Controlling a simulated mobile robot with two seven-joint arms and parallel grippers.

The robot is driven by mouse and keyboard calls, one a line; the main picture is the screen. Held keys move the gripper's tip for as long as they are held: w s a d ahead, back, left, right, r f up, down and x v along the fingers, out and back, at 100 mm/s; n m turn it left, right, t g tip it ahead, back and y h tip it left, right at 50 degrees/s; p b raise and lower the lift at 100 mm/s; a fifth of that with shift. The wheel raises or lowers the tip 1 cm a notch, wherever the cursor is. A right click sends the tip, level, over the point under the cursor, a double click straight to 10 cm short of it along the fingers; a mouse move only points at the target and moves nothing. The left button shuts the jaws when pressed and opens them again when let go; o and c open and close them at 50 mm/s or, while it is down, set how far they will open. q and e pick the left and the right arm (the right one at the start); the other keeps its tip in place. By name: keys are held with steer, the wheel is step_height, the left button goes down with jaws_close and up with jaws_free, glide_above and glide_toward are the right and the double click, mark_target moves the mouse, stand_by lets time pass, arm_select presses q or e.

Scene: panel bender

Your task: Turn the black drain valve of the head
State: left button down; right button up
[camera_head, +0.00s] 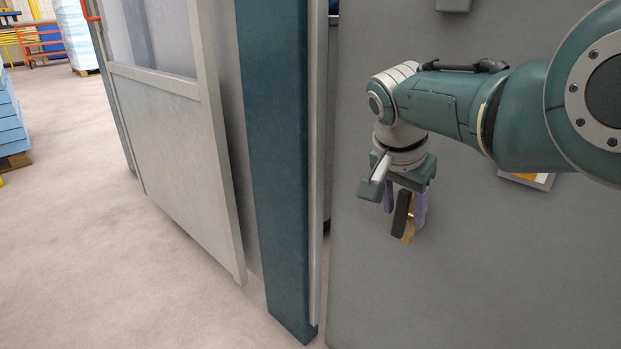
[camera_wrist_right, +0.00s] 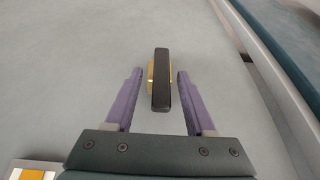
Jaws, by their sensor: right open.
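The drain valve has a black lever handle (camera_wrist_right: 161,82) on a brass body (camera_wrist_right: 151,72), set on a grey panel. In the right wrist view the handle stands lengthwise between the two purple fingers of my right gripper (camera_wrist_right: 155,78), with a gap on each side. My right gripper is open and holds nothing. My left gripper is in neither view.
The large grey panel (camera_head: 470,270) fills the right side. A teal post (camera_head: 275,160) and a framed door (camera_head: 165,120) stand left of it. A white and orange label (camera_wrist_right: 32,173) is on the panel.

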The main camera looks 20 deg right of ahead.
steer(key=shift+r, duration=0.1)
steer(key=p+v, duration=0.8)
steer(key=v, duration=0.1)
steer(key=shift+a+r, duration=0.15)
steer(key=shift+r, duration=0.2)
steer(key=shift+s, duration=0.15)
